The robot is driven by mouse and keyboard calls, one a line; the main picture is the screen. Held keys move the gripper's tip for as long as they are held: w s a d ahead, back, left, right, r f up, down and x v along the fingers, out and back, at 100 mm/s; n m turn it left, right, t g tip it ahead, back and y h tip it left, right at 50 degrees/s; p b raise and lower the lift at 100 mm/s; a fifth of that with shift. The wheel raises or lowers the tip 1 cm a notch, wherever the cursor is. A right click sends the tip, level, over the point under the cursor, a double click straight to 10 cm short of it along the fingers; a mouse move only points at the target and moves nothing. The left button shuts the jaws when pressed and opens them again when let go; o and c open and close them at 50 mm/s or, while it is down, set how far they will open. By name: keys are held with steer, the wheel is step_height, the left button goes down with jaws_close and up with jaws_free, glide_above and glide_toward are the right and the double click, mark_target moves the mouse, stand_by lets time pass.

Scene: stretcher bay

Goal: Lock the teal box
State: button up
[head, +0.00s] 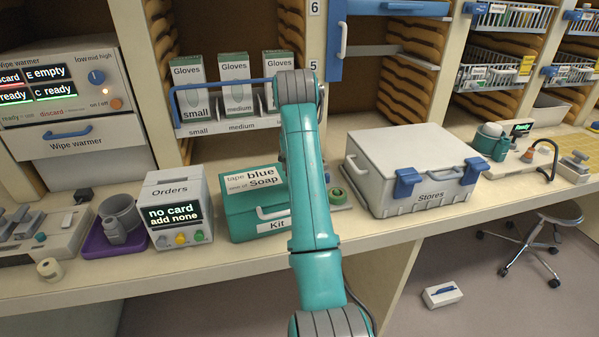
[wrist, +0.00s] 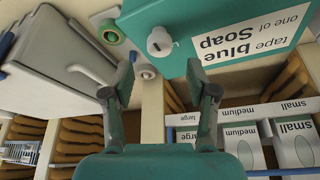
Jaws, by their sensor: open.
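The teal box (head: 239,219) sits shut on the counter, with a "Kit" label and handle on its front and a "tape blue, one of Soap" card on its lid. In the wrist view the teal box (wrist: 178,18) fills the top, upside down. A pale round knob with a raised grip (wrist: 159,42) is on its side face. My gripper (wrist: 161,68) is open and empty, its fingertips pointing at that side face, with the knob just beyond them. In the head view my arm hides the gripper and the box's right side.
A green tape roll (head: 337,196) lies right of the teal box; it also shows in the wrist view (wrist: 110,31). A grey Stores box (head: 412,155) stands further right. The Orders unit (head: 178,190) stands close on the left. A glove rack (head: 228,127) is behind.

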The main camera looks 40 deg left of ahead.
steer(key=v, duration=0.6)
steer(key=shift+r, duration=0.3)
steer(key=shift+s+d, duration=0.1)
